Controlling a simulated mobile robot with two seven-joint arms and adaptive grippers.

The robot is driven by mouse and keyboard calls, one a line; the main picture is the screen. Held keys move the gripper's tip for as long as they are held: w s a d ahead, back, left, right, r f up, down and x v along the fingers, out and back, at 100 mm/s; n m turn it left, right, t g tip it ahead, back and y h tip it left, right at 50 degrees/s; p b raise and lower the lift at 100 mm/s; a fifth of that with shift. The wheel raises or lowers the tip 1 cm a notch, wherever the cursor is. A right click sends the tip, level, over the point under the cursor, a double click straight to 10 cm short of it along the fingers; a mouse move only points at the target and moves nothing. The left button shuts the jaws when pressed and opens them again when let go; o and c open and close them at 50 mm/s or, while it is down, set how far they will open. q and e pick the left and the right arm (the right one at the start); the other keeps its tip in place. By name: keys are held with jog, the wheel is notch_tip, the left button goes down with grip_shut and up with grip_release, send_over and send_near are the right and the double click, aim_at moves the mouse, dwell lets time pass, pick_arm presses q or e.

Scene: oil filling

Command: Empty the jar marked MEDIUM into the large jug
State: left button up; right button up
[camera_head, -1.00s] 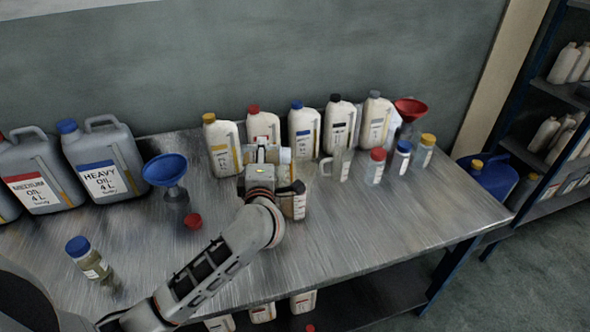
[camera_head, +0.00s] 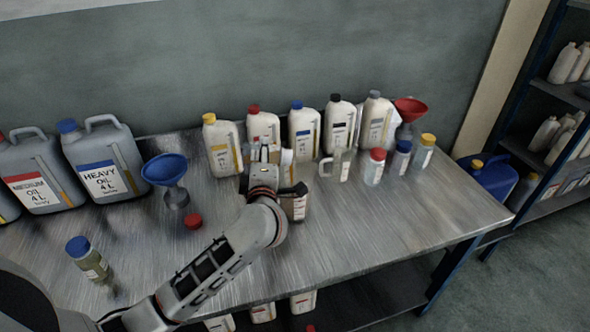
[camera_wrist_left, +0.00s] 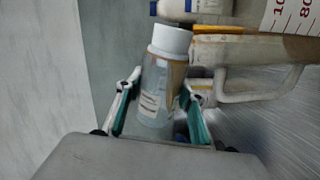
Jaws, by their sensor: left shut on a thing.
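My left gripper (camera_wrist_left: 158,112) is shut on a clear jar (camera_wrist_left: 158,88) with a pale label and a white end; its label is too small to read. The jar lies on its side, white end pointing right along the bench. In the head view my gripper (camera_head: 264,150) mostly hides it. A clear jug (camera_head: 342,165) with a handle and red-marked scale stands upright to the right; its scale and handle (camera_wrist_left: 262,92) show close beyond the jar in the wrist view. A smaller container (camera_head: 297,207) with red marks stands in front. My right gripper is out of view.
A loose red cap (camera_head: 193,221) and a blue funnel (camera_head: 166,171) are left of my gripper. A blue-capped jar (camera_head: 88,260) is at front left. White bottles (camera_head: 304,132) line the back; capped jars (camera_head: 401,160) stand right. The front right bench (camera_head: 400,220) is clear.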

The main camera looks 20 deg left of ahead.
pick_arm(q)
jog(key=shift+w+d+r+m, duration=0.15)
jog(key=shift+r+m, duration=0.15)
jog(key=shift+m, duration=0.2)
jog(key=shift+d+r+m, duration=0.15)
jog(key=shift+r+m, duration=0.05)
jog(key=shift+m, duration=0.2)
dwell(0.5)
jog(key=shift+d+r, duration=0.1)
jog(key=shift+r, duration=0.05)
